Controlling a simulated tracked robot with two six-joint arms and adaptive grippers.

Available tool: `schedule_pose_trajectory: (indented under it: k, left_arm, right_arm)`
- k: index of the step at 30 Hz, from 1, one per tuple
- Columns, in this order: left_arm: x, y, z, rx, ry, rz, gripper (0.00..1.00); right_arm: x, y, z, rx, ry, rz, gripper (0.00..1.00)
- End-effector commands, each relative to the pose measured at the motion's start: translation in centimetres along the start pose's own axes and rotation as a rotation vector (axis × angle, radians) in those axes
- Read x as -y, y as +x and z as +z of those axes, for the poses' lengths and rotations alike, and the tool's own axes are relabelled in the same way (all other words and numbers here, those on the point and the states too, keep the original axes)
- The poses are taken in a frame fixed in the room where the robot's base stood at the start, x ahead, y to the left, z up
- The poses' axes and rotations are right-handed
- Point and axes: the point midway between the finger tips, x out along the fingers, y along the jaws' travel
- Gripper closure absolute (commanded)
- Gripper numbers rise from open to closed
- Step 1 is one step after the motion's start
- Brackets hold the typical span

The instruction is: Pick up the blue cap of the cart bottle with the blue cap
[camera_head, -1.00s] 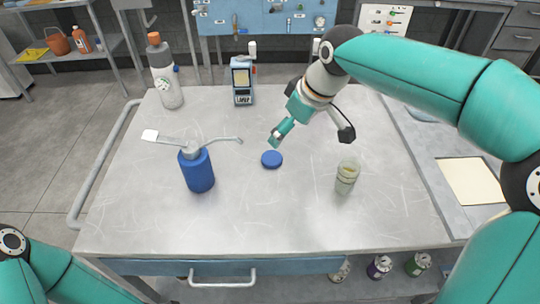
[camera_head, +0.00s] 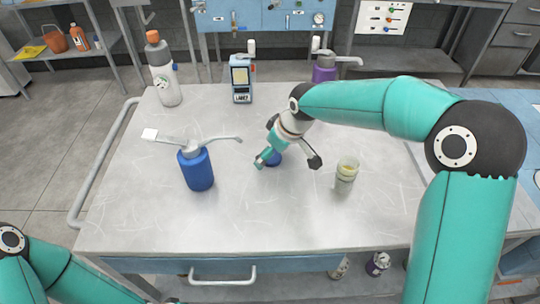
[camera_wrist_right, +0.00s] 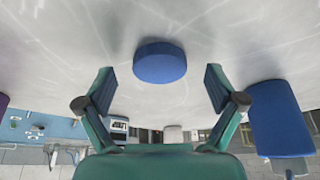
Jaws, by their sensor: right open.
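The blue cap (camera_head: 274,159) lies flat on the grey cart top, partly hidden by my right gripper in the head view. In the right wrist view the cap (camera_wrist_right: 160,62) is a short blue disc, centred just beyond the two fingertips and apart from them. My right gripper (camera_head: 288,162) is open and empty, low over the cart at the cap, with its fingers (camera_wrist_right: 160,86) spread wider than the cap. A clear jar (camera_head: 346,176) with yellowish contents stands right of the gripper. My left gripper is out of view; only part of the left arm shows.
A blue pump bottle (camera_head: 198,170) stands left of the cap. A purple pump bottle (camera_head: 324,67) is behind my right arm. The front cart top (camera_head: 250,220) is clear.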

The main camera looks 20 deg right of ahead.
Motion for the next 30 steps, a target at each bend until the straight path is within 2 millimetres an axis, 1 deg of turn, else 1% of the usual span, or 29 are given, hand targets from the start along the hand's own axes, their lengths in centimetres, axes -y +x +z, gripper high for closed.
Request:
schedule_pose_trajectory:
  k: [7, 12, 15, 28, 29, 30]
  left_arm:
    - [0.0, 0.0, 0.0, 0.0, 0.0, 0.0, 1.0]
    - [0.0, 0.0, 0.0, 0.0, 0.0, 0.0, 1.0]
    - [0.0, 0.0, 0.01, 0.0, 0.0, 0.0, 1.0]
    - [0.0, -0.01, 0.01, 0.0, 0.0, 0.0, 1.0]
    - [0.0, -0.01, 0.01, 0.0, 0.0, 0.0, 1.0]
    - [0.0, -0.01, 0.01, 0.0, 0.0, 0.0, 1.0]
  right_arm:
    - [-0.03, 0.19, 0.02, -0.001, 0.001, 0.001, 0.07]
    - [-0.04, 0.16, 0.04, -0.001, 0.001, 0.001, 0.35]
    - [-0.06, 0.15, 0.06, -0.001, 0.002, 0.001, 0.5]
    - [-0.1, -0.01, 0.03, -0.001, 0.003, 0.001, 0.51]
    - [-0.11, -0.11, -0.01, -0.001, 0.003, 0.002, 0.54]
    - [-0.11, -0.27, -0.08, -0.001, 0.003, 0.002, 0.54]
